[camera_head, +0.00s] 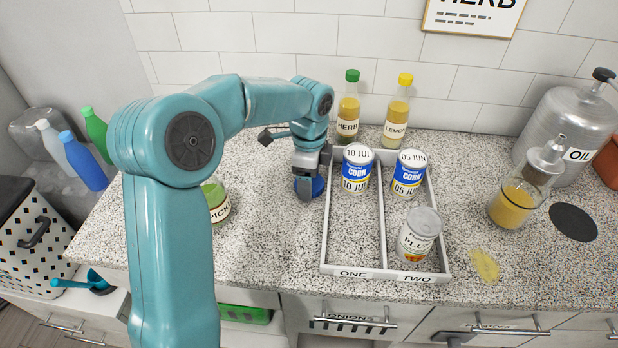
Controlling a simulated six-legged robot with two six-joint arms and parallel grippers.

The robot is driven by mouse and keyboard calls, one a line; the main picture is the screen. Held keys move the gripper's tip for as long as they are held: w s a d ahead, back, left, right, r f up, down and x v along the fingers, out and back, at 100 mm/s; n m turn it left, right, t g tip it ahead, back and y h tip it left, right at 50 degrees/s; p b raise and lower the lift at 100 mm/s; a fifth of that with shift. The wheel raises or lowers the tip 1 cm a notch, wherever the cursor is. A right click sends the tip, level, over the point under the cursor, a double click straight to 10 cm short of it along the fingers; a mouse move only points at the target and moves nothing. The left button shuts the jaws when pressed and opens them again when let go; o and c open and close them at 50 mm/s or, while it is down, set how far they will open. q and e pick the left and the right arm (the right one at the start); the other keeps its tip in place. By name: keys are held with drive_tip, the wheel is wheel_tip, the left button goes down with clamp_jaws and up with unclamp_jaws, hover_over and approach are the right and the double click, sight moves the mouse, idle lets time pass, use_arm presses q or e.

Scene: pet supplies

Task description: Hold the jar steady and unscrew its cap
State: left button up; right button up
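A jar with a green lid (209,189) and a label reading "PIC…" stands upright on the counter, partly hidden behind my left arm. My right gripper is not in view.
The white tray (384,273) has compartments marked ONE and TWO, with a corn can (357,169) and another corn can (408,174) at its back. Herb (348,112) and lemon (397,115) bottles stand behind. An oil dispenser (514,200) stands right. The front-left counter is clear.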

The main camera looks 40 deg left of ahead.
use_arm(q)
drive_tip(key=shift+d, duration=0.1)
drive_tip(key=shift+f, duration=0.15)
drive_tip(key=o, duration=1.2)
drive_tip(key=shift+c, duration=0.2)
wheel_tip(320, 180, up, 12)
drive_tip(key=p, duration=0.1)
drive_tip(key=shift+r, duration=0.2)
